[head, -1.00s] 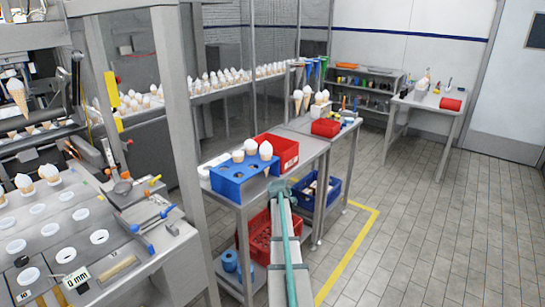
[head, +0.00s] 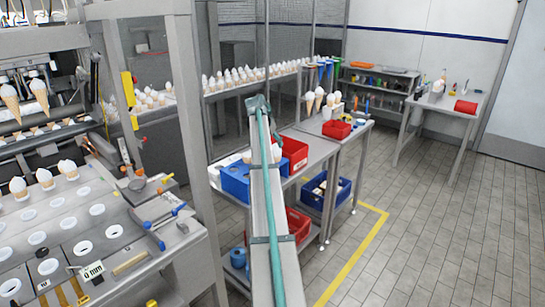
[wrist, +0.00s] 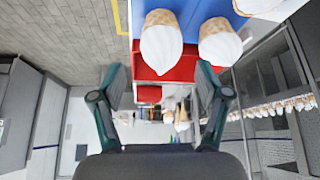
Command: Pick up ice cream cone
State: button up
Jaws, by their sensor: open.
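White-topped ice cream cones stand in a blue rack (head: 232,182) on the metal table, mostly hidden behind my arm in the head view. One cone top (head: 246,157) shows left of the arm. The wrist view is upside down and shows a near cone (wrist: 161,45), a second cone (wrist: 219,42) to its right and part of a third (wrist: 257,5) at the top edge. My gripper (wrist: 160,78) is open and empty. Its fingers appear just below the near cone in the picture, apart from it.
A red bin (head: 296,152) stands beside the blue rack. A second table behind holds more cones (head: 315,99) and a small red bin (head: 337,130). A machine frame post (head: 180,110) stands left of my arm. The tiled floor (head: 440,215) to the right is clear.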

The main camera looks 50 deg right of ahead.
aim_at(275, 152)
jog(key=shift+p+x, duration=1.55)
jog(key=shift+x, duration=2.65)
jog(key=shift+w+a, duration=0.1)
jog(key=shift+a, duration=0.05)
jog(key=c, duration=0.6)
